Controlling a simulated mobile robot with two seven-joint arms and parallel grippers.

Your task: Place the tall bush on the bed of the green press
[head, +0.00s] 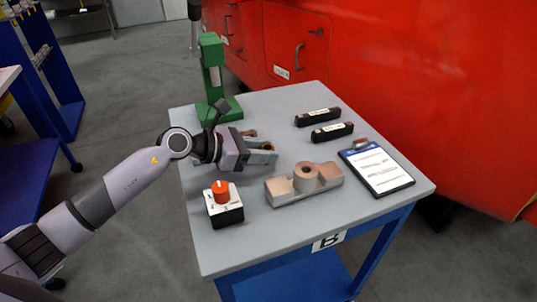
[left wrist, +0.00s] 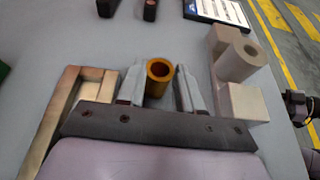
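A gold-coloured hollow bush (left wrist: 159,72) stands between the fingertips of my left gripper (left wrist: 160,86) in the left wrist view. The fingers flank it closely; I cannot tell whether they press on it. In the head view the left gripper (head: 267,150) is low over the table, and the bush's ring (head: 267,147) shows between its fingers. The green press (head: 212,70) stands at the table's far left corner, its bed (head: 229,107) low at the front and apart from the gripper.
A tan block with a hollow cylinder (head: 305,177) lies right of the gripper. A box with an orange knob (head: 222,193) stands nearer. Two black bars (head: 318,117) and a clipboard (head: 376,166) lie on the right. A copper-toned bracket (left wrist: 62,108) is left of the gripper.

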